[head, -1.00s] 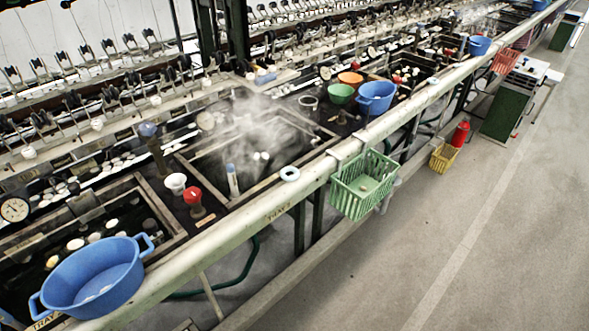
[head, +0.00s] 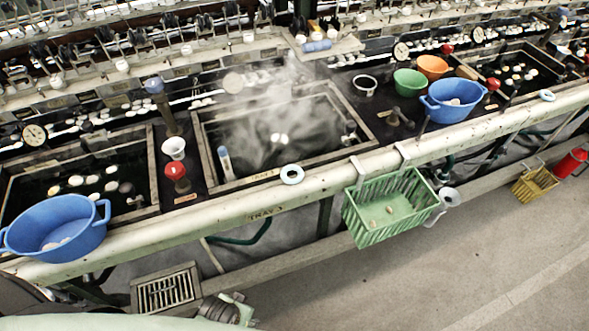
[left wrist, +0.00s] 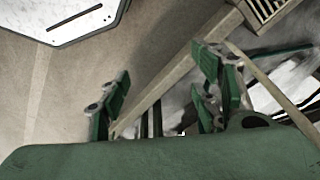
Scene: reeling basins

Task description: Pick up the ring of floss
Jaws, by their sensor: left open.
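A small white ring (head: 292,174), which looks like the ring of floss, lies flat on the cream front rail (head: 230,206) in the head view, in front of the steaming basin. Part of my left gripper (head: 228,309) shows at the bottom edge of the head view, below the rail and apart from the rings. In the left wrist view my left gripper (left wrist: 160,103) has its green fingers spread with nothing between them. No ring shows there. My right gripper is not in view.
A blue basin (head: 58,226) stands at the left rail end. A green basket (head: 392,208) hangs on the rail's front, right of the nearer ring. A red-topped post (head: 176,172) and white cup (head: 174,148) stand behind the rail.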

